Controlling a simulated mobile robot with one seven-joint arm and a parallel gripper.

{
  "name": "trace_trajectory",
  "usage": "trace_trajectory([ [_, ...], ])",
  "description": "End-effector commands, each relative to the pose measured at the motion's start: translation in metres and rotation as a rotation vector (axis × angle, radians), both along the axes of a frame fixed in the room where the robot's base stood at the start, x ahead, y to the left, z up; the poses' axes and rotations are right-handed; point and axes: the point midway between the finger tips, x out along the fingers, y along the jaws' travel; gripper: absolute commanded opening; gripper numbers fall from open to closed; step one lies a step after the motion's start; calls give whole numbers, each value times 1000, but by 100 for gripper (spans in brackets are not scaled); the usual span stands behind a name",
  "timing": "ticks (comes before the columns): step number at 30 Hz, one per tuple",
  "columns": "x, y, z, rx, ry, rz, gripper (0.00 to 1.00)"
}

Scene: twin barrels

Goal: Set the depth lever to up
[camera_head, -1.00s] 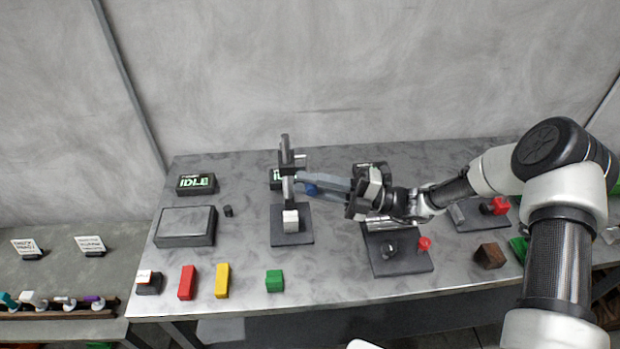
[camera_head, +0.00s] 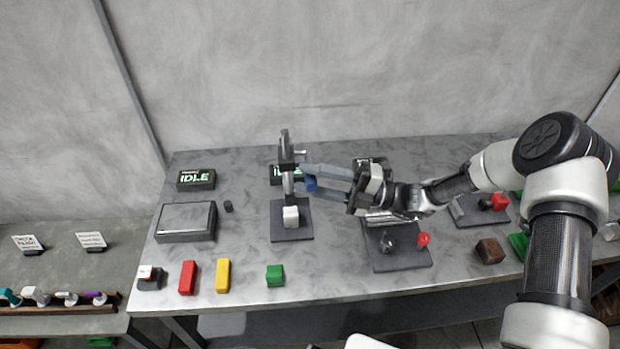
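A dark press-like stand (camera_head: 287,155) with an upright column stands near the back of the table. A white block (camera_head: 290,216) sits on its base plate. A blue knob (camera_head: 311,184) shows beside the column on its right. The blue knob is between or just behind the fingertips. I cannot tell whether they touch it.
A display reading IDLE (camera_head: 196,179) and a grey box (camera_head: 186,222) stand at left. Red (camera_head: 188,276), yellow (camera_head: 223,275) and green (camera_head: 275,276) blocks lie along the front edge. Another fixture (camera_head: 405,255) with a red knob (camera_head: 423,239) stands below my gripper.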

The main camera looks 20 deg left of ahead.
Motion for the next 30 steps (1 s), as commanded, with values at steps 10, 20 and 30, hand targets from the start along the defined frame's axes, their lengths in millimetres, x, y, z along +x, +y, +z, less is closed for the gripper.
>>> trace_trajectory([
  [10,21,-64,-16,-2,-2,-5,39],
  [20,43,-134,-29,-1,-1,-4,39],
  [30,50,-160,-33,0,1,0,39],
])
